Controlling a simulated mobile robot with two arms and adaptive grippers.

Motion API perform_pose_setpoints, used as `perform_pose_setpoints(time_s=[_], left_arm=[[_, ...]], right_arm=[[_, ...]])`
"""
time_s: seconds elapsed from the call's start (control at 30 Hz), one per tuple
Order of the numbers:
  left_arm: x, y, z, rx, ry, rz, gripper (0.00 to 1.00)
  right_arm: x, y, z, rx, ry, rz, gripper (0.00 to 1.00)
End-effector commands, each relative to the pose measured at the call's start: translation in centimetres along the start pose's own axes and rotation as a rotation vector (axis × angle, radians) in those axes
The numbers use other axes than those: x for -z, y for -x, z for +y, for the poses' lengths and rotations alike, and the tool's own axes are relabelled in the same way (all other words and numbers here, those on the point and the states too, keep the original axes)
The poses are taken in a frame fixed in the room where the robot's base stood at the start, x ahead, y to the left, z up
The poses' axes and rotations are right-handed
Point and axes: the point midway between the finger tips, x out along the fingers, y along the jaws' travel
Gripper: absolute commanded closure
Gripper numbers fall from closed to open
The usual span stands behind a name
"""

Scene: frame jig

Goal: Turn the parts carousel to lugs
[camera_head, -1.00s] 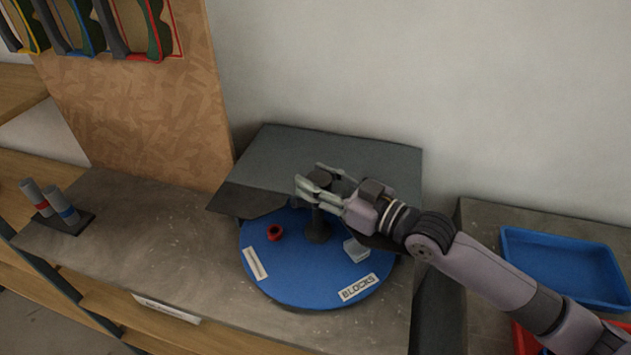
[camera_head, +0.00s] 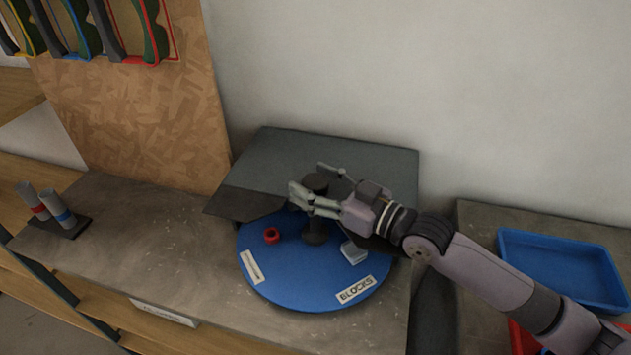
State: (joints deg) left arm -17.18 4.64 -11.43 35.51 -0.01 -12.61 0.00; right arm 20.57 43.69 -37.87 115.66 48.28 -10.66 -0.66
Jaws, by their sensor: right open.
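The parts carousel (camera_head: 300,283) is a round blue disc on the grey bench, its back part hidden under a dark grey cover (camera_head: 350,160). A label reading BLOCKS (camera_head: 356,289) faces the front right, and a second white label (camera_head: 252,267), too small to read, is at the left. A red ring-shaped part (camera_head: 271,236) and a pale grey block (camera_head: 353,252) sit on the disc. A dark knob (camera_head: 316,182) tops the central post. My right gripper (camera_head: 312,187) is open, its fingers around the knob; I cannot tell whether they touch it. My left gripper is not in view.
A stand with two banded cylinders (camera_head: 62,222) is on the bench at the left. A blue tray (camera_head: 562,268) lies at the right, with a red tray (camera_head: 522,342) partly hidden by my arm. A chipboard panel with hung tools (camera_head: 130,110) stands behind.

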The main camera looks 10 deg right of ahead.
Motion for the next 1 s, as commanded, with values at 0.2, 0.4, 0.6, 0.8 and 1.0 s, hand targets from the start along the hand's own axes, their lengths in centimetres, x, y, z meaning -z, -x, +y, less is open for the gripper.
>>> perform_pose_setpoints(time_s=[0.2,0.4,0.6,0.8,1.0], left_arm=[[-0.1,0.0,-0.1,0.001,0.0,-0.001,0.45],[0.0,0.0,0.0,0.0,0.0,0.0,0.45],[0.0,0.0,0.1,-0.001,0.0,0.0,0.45],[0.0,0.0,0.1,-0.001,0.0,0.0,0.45],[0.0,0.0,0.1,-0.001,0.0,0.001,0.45]], right_arm=[[-0.1,0.6,0.0,0.0,0.0,-0.001,0.39],[-0.2,3.9,0.1,-0.001,0.003,-0.007,0.39],[-0.3,8.1,0.0,0.0,0.001,-0.008,0.39],[-0.2,10.9,0.0,-0.002,-0.001,-0.005,0.39],[-0.1,11.9,0.0,0.0,0.0,-0.001,0.39]])
